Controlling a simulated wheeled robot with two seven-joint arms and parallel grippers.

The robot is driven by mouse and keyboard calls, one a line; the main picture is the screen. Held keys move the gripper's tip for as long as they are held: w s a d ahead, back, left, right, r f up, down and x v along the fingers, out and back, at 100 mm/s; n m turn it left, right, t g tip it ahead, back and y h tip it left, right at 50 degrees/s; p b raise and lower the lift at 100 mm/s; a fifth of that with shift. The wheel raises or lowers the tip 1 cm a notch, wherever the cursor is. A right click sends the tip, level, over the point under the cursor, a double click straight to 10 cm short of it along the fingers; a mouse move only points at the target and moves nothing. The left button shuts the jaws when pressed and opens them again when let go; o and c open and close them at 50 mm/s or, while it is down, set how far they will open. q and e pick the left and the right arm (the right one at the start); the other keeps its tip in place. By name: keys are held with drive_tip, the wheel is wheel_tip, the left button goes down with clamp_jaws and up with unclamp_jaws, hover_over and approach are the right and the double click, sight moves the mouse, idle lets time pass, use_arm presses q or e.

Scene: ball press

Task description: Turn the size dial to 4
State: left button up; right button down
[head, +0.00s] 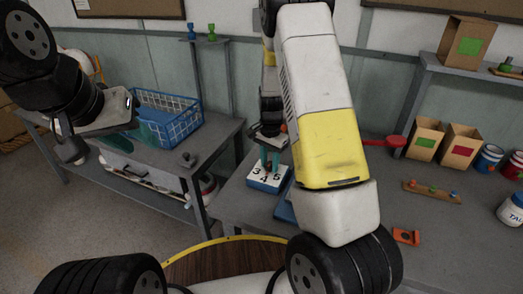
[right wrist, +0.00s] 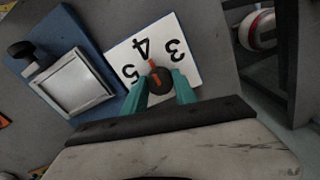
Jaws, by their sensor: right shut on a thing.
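The size dial's white plate (head: 264,174) with the numbers 3, 4 and 5 sits on the grey table in the head view. It also shows in the right wrist view (right wrist: 187,57). Its round black knob (right wrist: 160,82) carries an orange-red pointer mark, which is directed toward the 4. My right gripper (right wrist: 160,88) is shut on the knob, one teal finger on each side. In the head view my right gripper (head: 270,156) reaches down onto the plate. My left gripper (head: 120,135) is in the air at the left, away from the dial; its finger opening is unclear.
A blue base with a grey square metal frame (right wrist: 75,83) and a black knob stands beside the plate. A blue basket (head: 180,118) is on the left bench. Cardboard boxes (head: 461,143), tins and a red-handled item (head: 385,141) are on the right. A gap separates the benches.

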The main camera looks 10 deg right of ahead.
sight(269, 164)
idle(0.4)
drive_tip(key=c, duration=1)
unclamp_jaws()
drive_tip(key=shift+r, duration=3.95)
drive_tip(key=s+a+r+n+t+y, duration=0.1)
drive_tip(key=s+r+n, duration=0.1)
drive_tip(key=s+r, duration=0.35)
drive_tip(key=s+a+r+n+t+y, duration=0.1)
drive_tip(key=s+r+n+t, duration=0.15)
drive_tip(key=r, duration=0.65)
drive_tip(key=s+r+n+t, duration=0.1)
drive_tip(key=s+r+n, duration=0.2)
drive_tip(key=s, duration=0.5)
drive_tip(key=s+r+n+t, duration=0.1)
drive_tip(key=s+r+n, duration=0.2)
drive_tip(key=s, duration=0.5)
drive_tip(key=shift+a+r+t, duration=0.25)
drive_tip(key=shift+r+t, duration=0.1)
drive_tip(key=shift+r, duration=0.4)
